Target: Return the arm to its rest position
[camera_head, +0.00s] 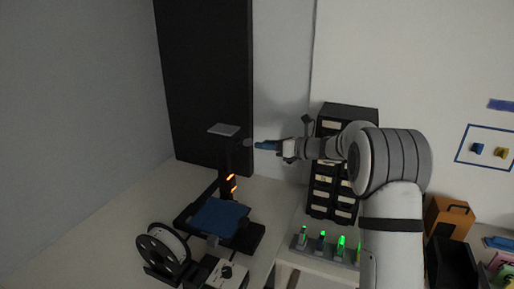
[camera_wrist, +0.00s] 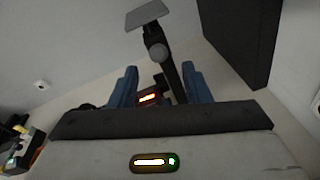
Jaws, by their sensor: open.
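My arm (camera_head: 392,160) rises at the right in the head view and reaches left, bent at the top. My gripper (camera_head: 262,146) is at its left end, held in the air above the table with its blue fingers pointing left. In the wrist view my gripper (camera_wrist: 160,86) shows two blue fingers apart, with nothing held between them. A dark post with a grey round part and a flat grey plate (camera_wrist: 148,12) stands beyond the fingers. The plate (camera_head: 224,129) also shows in the head view, left of my gripper.
A dark printer-like machine with a blue bed (camera_head: 220,216) stands below my gripper. A spool (camera_head: 164,250) is nearby. A black drawer cabinet (camera_head: 325,182) stands behind my arm. A green-lit rack (camera_head: 322,246), an orange box (camera_head: 448,217) and a tall black panel (camera_head: 205,80) surround it.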

